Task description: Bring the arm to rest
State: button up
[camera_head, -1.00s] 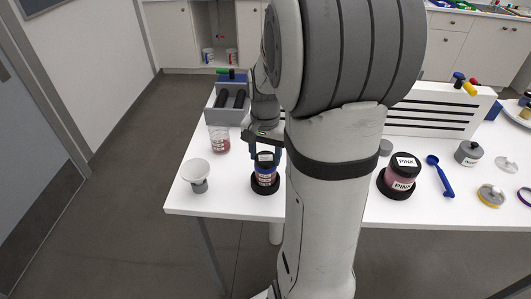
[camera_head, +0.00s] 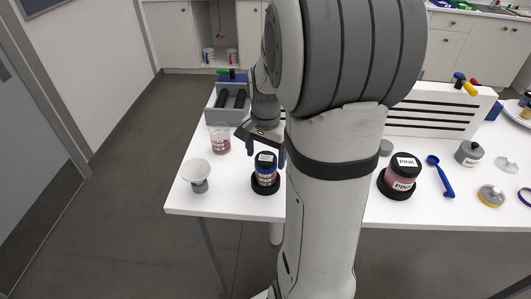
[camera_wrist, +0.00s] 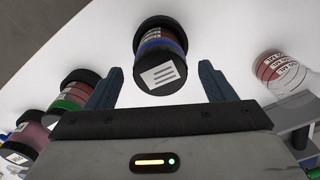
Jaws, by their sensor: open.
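My gripper (camera_head: 267,152) is open over the left part of the white table, partly hidden behind my own arm. In the wrist view its two blue-grey fingers (camera_wrist: 161,88) stand apart with nothing between the tips. A jar with a black lid and blue band (camera_head: 265,170) stands on a black round base just below the gripper. In the wrist view this jar (camera_wrist: 160,58) lies just beyond the fingertips, and its lid carries a white label with dark lines. The jar looks clear of the fingers.
A white funnel-like cup (camera_head: 196,173) and a clear cup with red contents (camera_head: 220,145) stand to the left. A grey bin (camera_head: 222,116) with black items is behind. A pink jar (camera_head: 401,172), a blue spoon (camera_head: 440,175) and a grey pot (camera_head: 469,153) are to the right.

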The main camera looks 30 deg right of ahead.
notch_tip(320, 180, up, 8)
jog(key=shift+f, duration=0.1)
jog(key=s+a+f+n+t, duration=0.1)
jog(key=s+a+n+t, duration=0.2)
jog(key=s+a+n, duration=0.9)
jog(key=shift+s+a, duration=0.2)
jog(key=shift+a, duration=0.2)
dwell(0.4)
